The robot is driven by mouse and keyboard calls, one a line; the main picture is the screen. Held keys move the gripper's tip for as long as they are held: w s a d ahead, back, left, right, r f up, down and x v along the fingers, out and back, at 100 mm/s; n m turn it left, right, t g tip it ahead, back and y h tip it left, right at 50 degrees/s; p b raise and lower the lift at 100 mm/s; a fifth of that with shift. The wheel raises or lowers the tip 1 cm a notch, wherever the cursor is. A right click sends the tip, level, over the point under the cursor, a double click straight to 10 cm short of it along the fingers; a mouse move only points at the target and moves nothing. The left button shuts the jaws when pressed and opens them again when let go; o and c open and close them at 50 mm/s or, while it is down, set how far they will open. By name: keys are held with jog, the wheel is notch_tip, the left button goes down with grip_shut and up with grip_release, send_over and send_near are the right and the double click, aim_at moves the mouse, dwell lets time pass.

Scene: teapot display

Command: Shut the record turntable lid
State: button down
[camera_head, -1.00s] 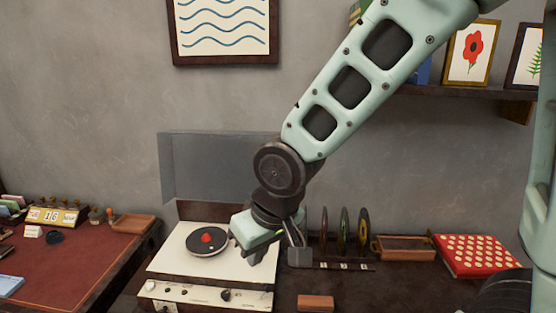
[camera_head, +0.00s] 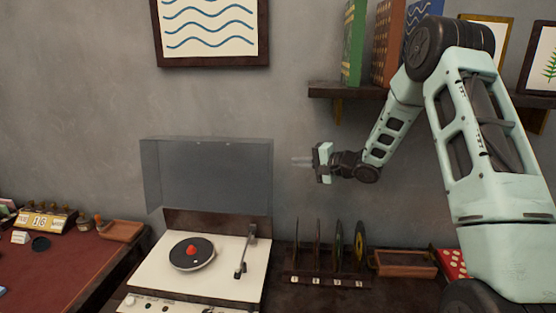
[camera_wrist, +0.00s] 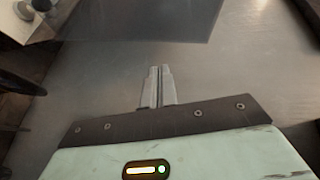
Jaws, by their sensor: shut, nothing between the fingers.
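The record turntable (camera_head: 200,262) stands on the dark table, with a black record (camera_head: 192,253) with a red centre on its platter and a tonearm (camera_head: 245,250) at its right. Its clear grey lid (camera_head: 207,175) stands upright, open, at the back. My gripper (camera_head: 298,161) is shut and empty, in the air just right of the lid's upper right edge, its fingers pointing left. In the wrist view, the shut fingers (camera_wrist: 158,87) point toward the grey lid panel (camera_wrist: 130,18). A part of the turntable shows at that view's top left.
A rack of upright records (camera_head: 330,250) stands right of the turntable, with a wooden tray (camera_head: 402,264) beside it. A wall shelf (camera_head: 350,91) holding books is above my wrist. A red-topped desk (camera_head: 75,262) is at the left.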

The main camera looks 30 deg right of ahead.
jog(key=w+a+m+y+p, duration=0.1)
jog(key=w+a+y+p, duration=0.1)
jog(key=w, duration=0.5)
jog(key=shift+a+f+y+p, duration=0.3)
jog(key=shift+a+f+p, duration=0.15)
jog(key=shift+a, duration=0.6)
jog(key=shift+a, duration=0.1)
